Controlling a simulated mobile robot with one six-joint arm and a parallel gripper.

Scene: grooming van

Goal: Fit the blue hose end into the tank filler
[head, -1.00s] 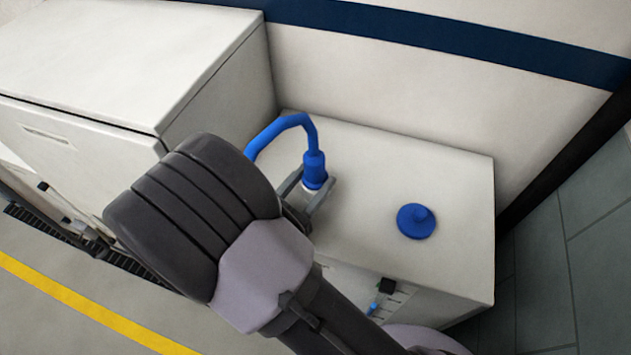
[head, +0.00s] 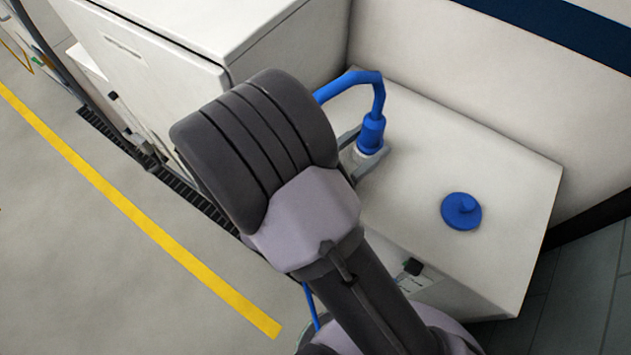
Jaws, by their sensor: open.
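The blue hose end (head: 371,134) stands upright over the white tank's top (head: 420,155), its pale lower part at or in the filler. I cannot tell how deep it sits, and the filler opening is hidden. The blue hose (head: 352,80) arches from it to the left and passes behind my arm. My gripper (head: 372,160) is open, with its fingers around the lower part of the hose end; whether they touch it is not clear. My arm hides the rest of the gripper.
A blue round cap with a knob (head: 461,211) lies on the tank top, right of the hose end. A taller white cabinet (head: 180,40) stands to the left. The van wall (head: 480,70) rises behind. The tank top's right part is otherwise clear.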

